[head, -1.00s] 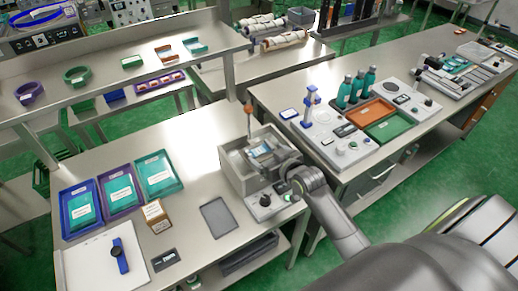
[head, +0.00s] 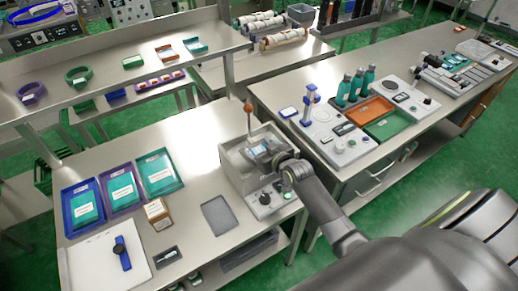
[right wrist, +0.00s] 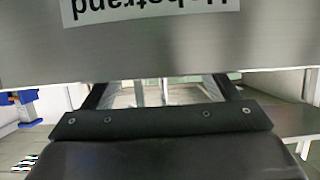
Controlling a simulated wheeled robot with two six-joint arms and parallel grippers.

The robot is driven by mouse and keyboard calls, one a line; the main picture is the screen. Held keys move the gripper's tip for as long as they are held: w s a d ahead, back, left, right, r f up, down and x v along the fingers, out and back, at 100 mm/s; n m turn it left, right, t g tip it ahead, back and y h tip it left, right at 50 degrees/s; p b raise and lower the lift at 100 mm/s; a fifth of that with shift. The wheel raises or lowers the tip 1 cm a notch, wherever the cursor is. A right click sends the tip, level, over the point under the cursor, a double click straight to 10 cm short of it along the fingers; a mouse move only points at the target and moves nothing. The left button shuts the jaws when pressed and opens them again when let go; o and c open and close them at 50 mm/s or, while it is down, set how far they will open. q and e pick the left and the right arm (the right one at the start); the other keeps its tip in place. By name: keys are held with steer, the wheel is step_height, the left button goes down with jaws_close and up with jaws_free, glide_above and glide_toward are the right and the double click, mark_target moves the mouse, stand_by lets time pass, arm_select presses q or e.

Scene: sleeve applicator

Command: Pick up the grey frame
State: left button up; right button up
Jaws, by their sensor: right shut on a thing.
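My right gripper (head: 268,156) reaches into the open top of a light grey box-shaped station (head: 236,172) on the near table. It is shut, and what it grips is mostly hidden behind my wrist in the head view. In the right wrist view, a wide grey panel with an upside-down white label (right wrist: 150,8) crosses close in front and covers the fingertips. I take this panel as the grey frame (right wrist: 160,48). The two dark fingers (right wrist: 162,92) pass behind its lower edge. A small pale-and-blue item (head: 256,149) shows beside the fingers. My left gripper is not in view.
A second table (head: 356,166) with bottles and trays stands to the right.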

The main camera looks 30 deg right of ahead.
step_height(320, 180, up, 10)
steer(key=b, duration=0.2)
steer(key=s+a+r+h+b, duration=0.1)
steer(key=s+a+r+b, duration=0.6)
steer(key=r, duration=0.4)
steer(key=shift+s+a+m+b, duration=0.3)
steer(key=shift+a+m+b, duration=0.15)
steer(key=shift+a, duration=0.8)
